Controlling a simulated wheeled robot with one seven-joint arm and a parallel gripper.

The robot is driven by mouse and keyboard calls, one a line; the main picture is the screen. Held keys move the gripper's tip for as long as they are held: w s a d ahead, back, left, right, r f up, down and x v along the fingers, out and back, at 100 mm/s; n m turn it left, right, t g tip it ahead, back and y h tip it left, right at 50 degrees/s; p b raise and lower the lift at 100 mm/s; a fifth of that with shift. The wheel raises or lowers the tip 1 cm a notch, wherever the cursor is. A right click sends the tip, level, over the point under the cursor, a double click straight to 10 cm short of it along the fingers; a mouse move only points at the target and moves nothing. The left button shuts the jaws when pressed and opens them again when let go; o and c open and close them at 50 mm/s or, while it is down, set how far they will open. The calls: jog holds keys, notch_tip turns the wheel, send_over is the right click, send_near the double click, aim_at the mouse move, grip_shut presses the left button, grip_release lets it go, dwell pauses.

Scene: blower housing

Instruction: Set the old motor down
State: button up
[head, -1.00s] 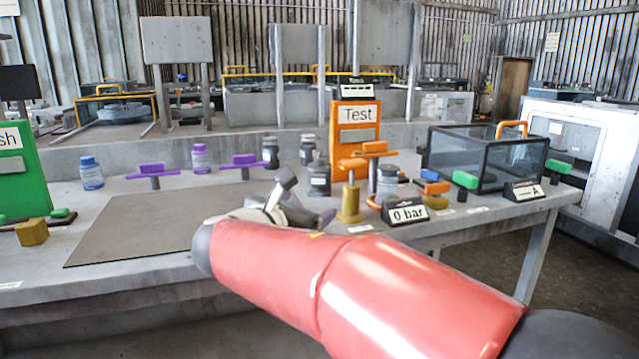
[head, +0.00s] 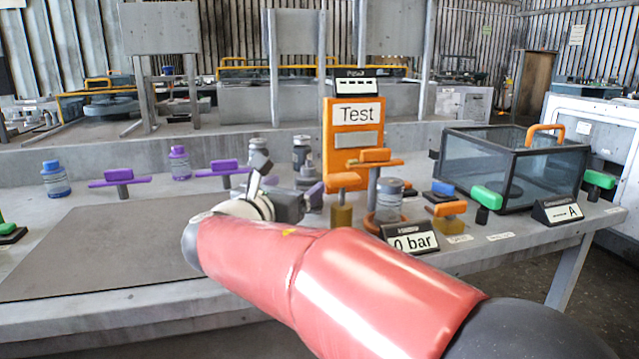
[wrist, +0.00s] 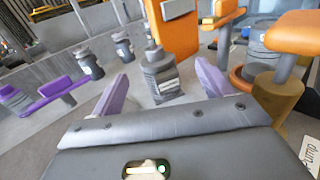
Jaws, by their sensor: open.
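Several similar grey canister-shaped units are in view, and none carries a readable mark showing it is the old motor. One grey unit with a pale label (wrist: 161,78) stands upright on the table, just beyond and between my fingertips in the wrist view. In the head view this unit (head: 305,178) is partly hidden behind my gripper (head: 292,186). My gripper's purple fingers (wrist: 160,84) are apart, with nothing clamped between them. Another grey unit (head: 389,200) stands in an orange ring (head: 374,222) beside the "0 bar" sign.
The orange Test panel (head: 356,150) stands behind the near unit. Orange-handled clamps (head: 342,182) stand close on its right. Two more grey units (head: 301,150) stand at the back. A bare grey mat (head: 95,245) lies left. A glass box (head: 510,170) stands right.

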aim_at(305, 174)
jog(key=x, duration=0.8)
jog(key=shift+w+a+p, duration=0.15)
jog(key=shift+a+p, duration=0.2)
jog(key=shift+p, duration=0.05)
jog(key=shift+r, duration=0.1)
jog(key=c, duration=1.5)
